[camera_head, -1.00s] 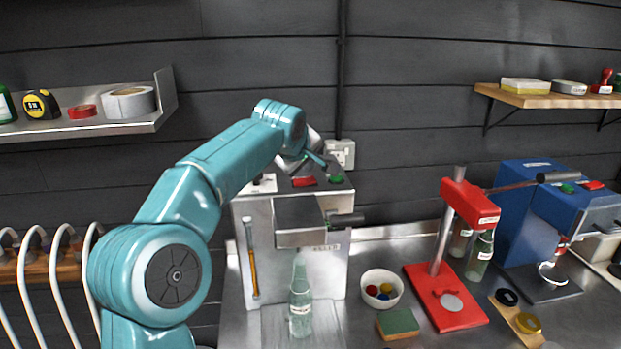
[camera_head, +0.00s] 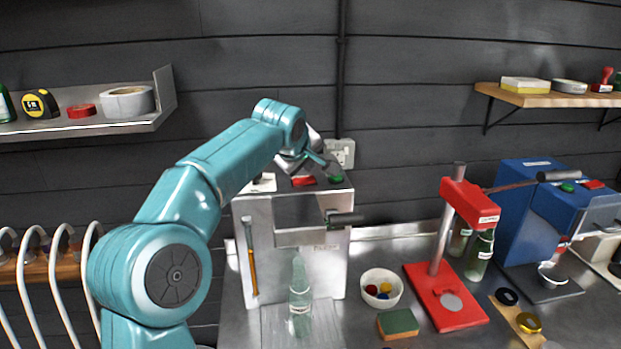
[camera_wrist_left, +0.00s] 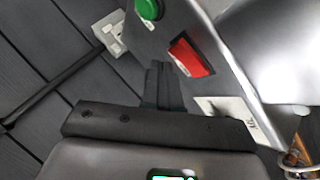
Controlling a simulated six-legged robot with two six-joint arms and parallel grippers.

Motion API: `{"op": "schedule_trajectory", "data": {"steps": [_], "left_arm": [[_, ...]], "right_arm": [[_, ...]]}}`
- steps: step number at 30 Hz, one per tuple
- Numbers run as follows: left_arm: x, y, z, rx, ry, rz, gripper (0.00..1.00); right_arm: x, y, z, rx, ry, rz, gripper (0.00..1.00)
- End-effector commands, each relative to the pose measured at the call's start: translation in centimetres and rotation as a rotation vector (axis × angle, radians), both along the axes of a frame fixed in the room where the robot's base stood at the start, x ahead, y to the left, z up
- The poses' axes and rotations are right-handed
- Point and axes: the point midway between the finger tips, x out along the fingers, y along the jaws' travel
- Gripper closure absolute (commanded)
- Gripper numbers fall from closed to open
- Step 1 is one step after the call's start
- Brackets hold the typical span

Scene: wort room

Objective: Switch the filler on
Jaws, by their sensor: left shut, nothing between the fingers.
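The filler (camera_head: 330,270) is a steel box machine in the middle of the head view. Its sloped top carries a red button (camera_head: 303,181), a green button (camera_head: 335,179) and a pale plate (camera_head: 262,184). A clear bottle (camera_head: 300,308) stands upright at its front. My left gripper (camera_head: 318,160) is over the top panel, near the buttons. In the left wrist view its shut, empty fingers (camera_wrist_left: 163,82) point toward the red button (camera_wrist_left: 190,57); contact is unclear. The green button (camera_wrist_left: 149,9) is beyond and the pale plate (camera_wrist_left: 235,112) to the right. My right gripper is not seen.
A wall socket (camera_head: 341,152) is behind the filler. To its right are a white bowl (camera_head: 382,300) with coloured caps, a green sponge (camera_head: 398,323), a red press (camera_head: 450,312) and a blue machine (camera_head: 525,215). A steel shelf (camera_head: 150,122) hangs at left.

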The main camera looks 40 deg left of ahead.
Motion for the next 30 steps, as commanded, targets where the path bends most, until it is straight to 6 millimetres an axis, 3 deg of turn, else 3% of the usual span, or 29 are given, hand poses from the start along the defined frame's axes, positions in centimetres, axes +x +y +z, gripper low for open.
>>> {"op": "schedule_trajectory", "data": {"steps": [30], "left_arm": [[0.09,-0.05,-1.31,0.000,0.000,0.000,1.00]], "right_arm": [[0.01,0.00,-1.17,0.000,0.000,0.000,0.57]]}}
